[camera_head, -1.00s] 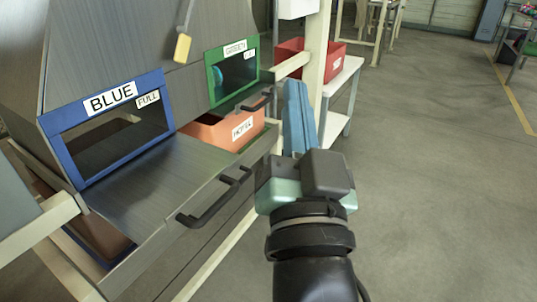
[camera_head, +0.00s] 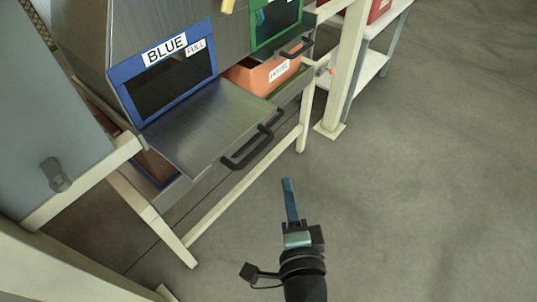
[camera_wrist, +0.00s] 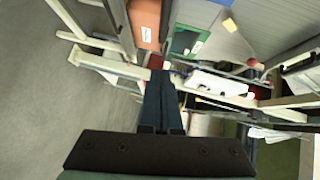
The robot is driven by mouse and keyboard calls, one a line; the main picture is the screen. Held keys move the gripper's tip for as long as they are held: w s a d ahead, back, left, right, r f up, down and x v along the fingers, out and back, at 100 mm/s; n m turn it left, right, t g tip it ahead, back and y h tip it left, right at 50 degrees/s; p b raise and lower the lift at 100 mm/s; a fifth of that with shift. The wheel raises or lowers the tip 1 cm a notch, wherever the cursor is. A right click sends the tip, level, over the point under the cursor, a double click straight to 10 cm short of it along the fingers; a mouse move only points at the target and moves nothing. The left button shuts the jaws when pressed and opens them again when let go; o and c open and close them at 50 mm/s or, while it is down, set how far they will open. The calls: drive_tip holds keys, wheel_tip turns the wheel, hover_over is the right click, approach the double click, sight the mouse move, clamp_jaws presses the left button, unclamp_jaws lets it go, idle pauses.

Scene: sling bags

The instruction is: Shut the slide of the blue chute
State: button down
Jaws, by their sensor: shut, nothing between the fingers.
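The blue chute (camera_head: 122,73) is at the upper left in the head view, with a dark window and "BLUE" and "FULL" labels. Its grey metal slide (camera_head: 205,122) sticks out below the window, pulled open. A black bar handle (camera_head: 250,150) is on the slide's front edge. My gripper (camera_head: 287,183) is shut and empty, its blue fingers pointing up in the picture. It is in front of the slide and right of the handle, apart from it, over bare floor. The wrist view shows the shut fingers (camera_wrist: 160,80); I cannot make out the blue slide there.
The green chute (camera_head: 262,35) stands right of the blue one, with an orange bin (camera_head: 262,78) under it. A cream frame leg (camera_head: 305,115) and post (camera_head: 345,75) stand right of the slide. A grey panel (camera_head: 45,125) is at left. The floor at right is clear.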

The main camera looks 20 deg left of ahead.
approach(270, 142)
drive_tip(key=w, duration=0.3)
drive_tip(key=shift+w+a+f+p, duration=0.2)
drive_tip(key=shift+a, duration=0.2)
drive_tip(key=shift+w+a+f+p, duration=0.15)
drive_tip(key=shift+w+a+p, duration=0.05)
drive_tip(key=shift+a, duration=0.2)
drive_tip(key=shift+w+a+f, duration=0.15)
drive_tip(key=shift+w+a, duration=0.05)
drive_tip(key=shift+a, duration=0.35)
